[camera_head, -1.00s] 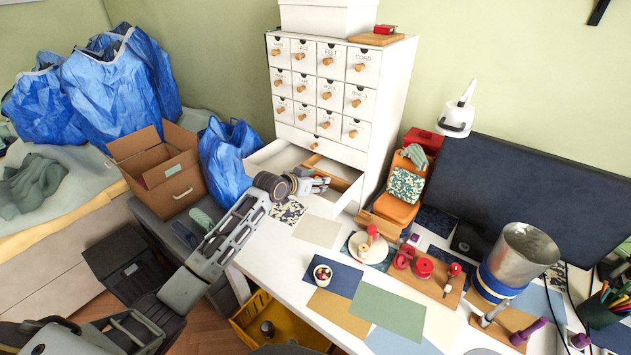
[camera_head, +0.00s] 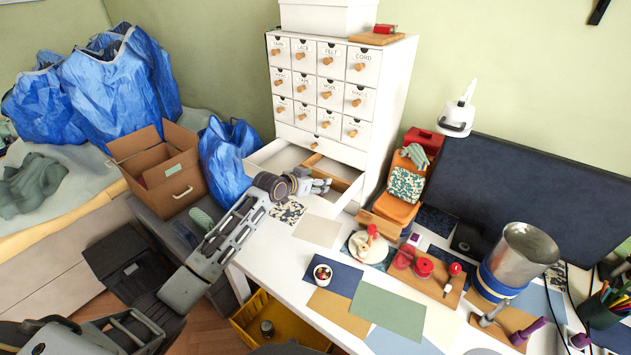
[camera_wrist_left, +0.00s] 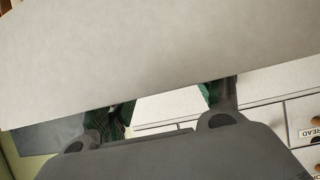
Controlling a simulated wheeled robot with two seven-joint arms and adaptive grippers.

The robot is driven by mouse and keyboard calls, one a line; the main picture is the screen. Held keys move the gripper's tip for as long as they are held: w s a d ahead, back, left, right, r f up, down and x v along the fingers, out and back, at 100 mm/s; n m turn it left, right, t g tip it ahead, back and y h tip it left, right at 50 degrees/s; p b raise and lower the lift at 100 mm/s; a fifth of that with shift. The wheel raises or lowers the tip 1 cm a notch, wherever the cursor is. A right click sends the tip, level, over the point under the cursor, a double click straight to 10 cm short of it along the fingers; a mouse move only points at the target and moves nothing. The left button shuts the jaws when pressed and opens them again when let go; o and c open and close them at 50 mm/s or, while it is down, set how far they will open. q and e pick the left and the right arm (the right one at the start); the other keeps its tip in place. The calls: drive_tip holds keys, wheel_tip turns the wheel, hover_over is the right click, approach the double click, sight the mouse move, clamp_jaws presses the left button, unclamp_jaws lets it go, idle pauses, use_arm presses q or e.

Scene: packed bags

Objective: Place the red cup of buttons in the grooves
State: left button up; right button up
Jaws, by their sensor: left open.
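A small cup of buttons (camera_head: 322,273), pale-rimmed with dark red contents, stands upright on a dark blue sheet near the desk's front left. A wide white drawer (camera_head: 262,157) is pulled open at the bottom of the cabinet, with wooden dividers (camera_head: 313,160) inside. My left gripper (camera_head: 327,186) is open and empty at the drawer's front, up and away from the cup. In the left wrist view, its dark fingers (camera_wrist_left: 170,112) are partly hidden behind a large pale panel close to the camera. I cannot tell whether they touch the drawer. My right gripper is out of view.
The white drawer cabinet (camera_head: 385,125) stands behind the gripper. A cardboard box (camera_head: 158,170) and blue bags (camera_head: 228,160) are at left. A plate (camera_head: 372,248), red spools (camera_head: 424,267) and a metal pot (camera_head: 521,255) crowd the desk. Flat sheets (camera_head: 388,309) lie around the cup.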

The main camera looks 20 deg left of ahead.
use_arm(q)
drive_tip(key=shift+s+d+f, duration=0.15)
drive_tip(key=shift+f, duration=0.1)
drive_tip(key=shift+s+a+r+p, duration=0.25)
drive_tip(key=shift+s+r+p, duration=0.2)
drive_tip(key=shift+r+p, duration=0.1)
drive_tip(key=shift+s+a+r+p, duration=0.2)
drive_tip(key=shift+s+r+p, duration=0.25)
drive_tip(key=shift+p, duration=0.1)
drive_tip(key=shift+s+a+r+p, duration=0.25)
drive_tip(key=shift+s+r+p, duration=0.2)
drive_tip(key=shift+p, duration=0.15)
drive_tip(key=p+v, duration=0.5)
drive_tip(key=v, duration=0.3)
drive_tip(key=shift+s+p, duration=0.2)
drive_tip(key=shift+p, duration=0.15)
drive_tip(key=shift+a+r, duration=0.1)
drive_tip(key=shift+a, duration=0.05)
idle(0.3)
